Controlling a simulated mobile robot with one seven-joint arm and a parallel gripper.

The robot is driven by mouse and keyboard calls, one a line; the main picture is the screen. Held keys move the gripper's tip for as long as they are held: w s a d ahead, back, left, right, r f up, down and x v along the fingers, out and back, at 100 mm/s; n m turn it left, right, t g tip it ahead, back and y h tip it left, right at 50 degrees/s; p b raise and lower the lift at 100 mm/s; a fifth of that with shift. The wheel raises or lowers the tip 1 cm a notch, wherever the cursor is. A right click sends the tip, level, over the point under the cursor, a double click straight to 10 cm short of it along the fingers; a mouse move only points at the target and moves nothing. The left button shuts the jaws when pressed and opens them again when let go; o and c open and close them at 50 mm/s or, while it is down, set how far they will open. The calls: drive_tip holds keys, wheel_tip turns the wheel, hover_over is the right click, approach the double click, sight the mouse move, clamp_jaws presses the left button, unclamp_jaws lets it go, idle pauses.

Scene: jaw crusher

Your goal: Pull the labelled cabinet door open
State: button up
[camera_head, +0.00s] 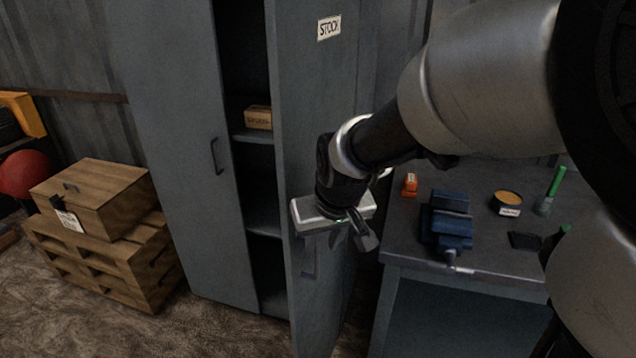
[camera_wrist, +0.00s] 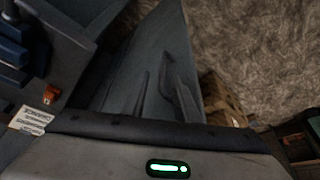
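The labelled cabinet door (camera_head: 310,120) is grey and carries a white "STOCK" label (camera_head: 329,27) near its top. It stands swung out from the cabinet, with dark shelves showing in the gap to its left. Its handle (camera_head: 308,262) is low on the door, just below my gripper and partly hard to see. My gripper (camera_head: 350,243) is in front of the door at handle height, pointing down. In the wrist view the door (camera_wrist: 150,50) runs away from the gripper body.
The left cabinet door (camera_head: 180,130) looks closed. A small box (camera_head: 258,118) sits on a shelf (camera_head: 262,222). A workbench (camera_head: 400,235) with a blue vise (camera_head: 447,222) stands close on the right. A wooden crate (camera_head: 95,195) on a pallet (camera_head: 110,262) stands left.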

drive_tip(key=p+v, duration=0.1)
drive_tip(key=v, duration=1.1)
drive_tip(key=shift+r+p, duration=0.2)
drive_tip(key=shift+p, duration=0.2)
drive_tip(key=shift+s, duration=0.1)
drive_tip(key=s+d+r+m+p, duration=0.1)
drive_tip(key=s+d+r+p, duration=0.2)
drive_tip(key=s+r+p, duration=0.2)
drive_tip(key=s+d+r+m+t+h+p, duration=0.1)
drive_tip(key=s+d+r+p, duration=0.3)
drive_tip(key=s+r+p, duration=0.2)
drive_tip(key=shift+s+d+r+m, duration=0.35)
drive_tip(key=shift+s+r+m, duration=0.05)
drive_tip(key=shift+s+r, duration=0.1)
drive_tip(key=shift+d, duration=0.1)
